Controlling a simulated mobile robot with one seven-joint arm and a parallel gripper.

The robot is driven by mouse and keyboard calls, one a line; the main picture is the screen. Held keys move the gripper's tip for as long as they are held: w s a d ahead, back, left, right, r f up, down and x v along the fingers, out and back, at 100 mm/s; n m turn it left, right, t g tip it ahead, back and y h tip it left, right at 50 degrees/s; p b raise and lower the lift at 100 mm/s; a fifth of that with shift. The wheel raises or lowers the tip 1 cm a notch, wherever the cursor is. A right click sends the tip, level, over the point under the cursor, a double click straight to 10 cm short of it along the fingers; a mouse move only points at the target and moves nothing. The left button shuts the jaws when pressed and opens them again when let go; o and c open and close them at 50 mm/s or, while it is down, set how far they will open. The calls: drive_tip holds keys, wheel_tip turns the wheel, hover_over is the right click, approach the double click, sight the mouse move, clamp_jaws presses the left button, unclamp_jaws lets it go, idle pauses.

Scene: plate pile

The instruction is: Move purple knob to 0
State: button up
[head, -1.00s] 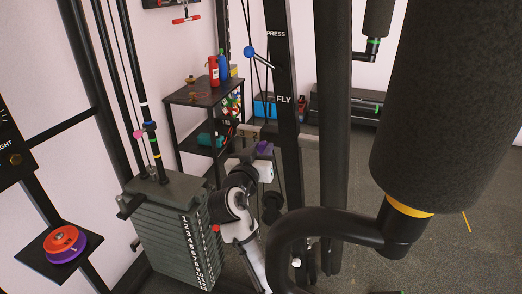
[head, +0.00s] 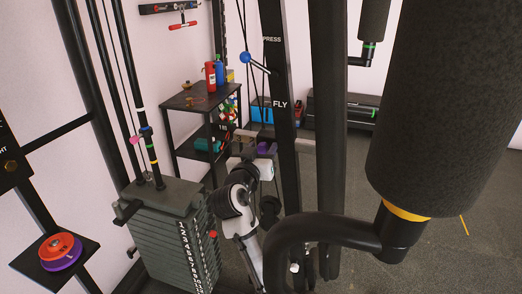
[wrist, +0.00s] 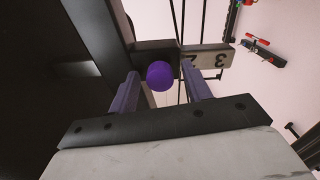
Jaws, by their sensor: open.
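The purple knob (wrist: 160,76) is a round ball in the middle of the wrist view, in front of a dark bar with a pale numbered strip (wrist: 208,60). The digit 3 on the strip shows upside down to the right of the knob. My gripper (wrist: 160,70) is open, with one purple-grey finger on each side of the knob and visible gaps on both sides. I cannot tell how deep the knob sits between the fingers. In the head view, my gripper (head: 266,150) is beside the black post marked FLY; the knob cannot be made out there.
The black FLY post (head: 281,130) stands just right of my gripper. A numbered weight stack (head: 165,225) is at left. A thick padded roller (head: 440,100) on a curved black bar fills the right foreground. A shelf (head: 190,98) with bottles stands behind.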

drive_tip(key=b+v, duration=0.3)
drive_tip(key=v, duration=1.1)
drive_tip(key=shift+w+a+r, duration=0.1)
